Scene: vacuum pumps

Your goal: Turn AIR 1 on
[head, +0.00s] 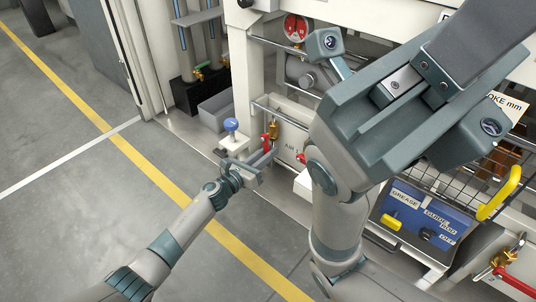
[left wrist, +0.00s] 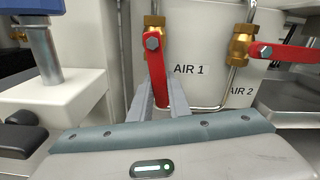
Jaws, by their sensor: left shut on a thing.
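The AIR 1 valve is a brass fitting with a red lever on a white panel marked AIR 1. In the left wrist view the red lever (left wrist: 155,70) points down, tilted slightly, and its lower end is between my fingers. My left gripper (left wrist: 157,103) is shut on this lever. In the head view the left gripper (head: 263,158) reaches the lever (head: 265,141) from below left. My right arm fills the right of the head view; I cannot make out its fingertips.
The AIR 2 red lever (left wrist: 285,51) lies nearly level just to the right. A blue knob on a post (head: 231,125) stands close left of my left gripper. A blue panel (head: 420,221) with a yellow handle is at lower right. The floor at left is clear.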

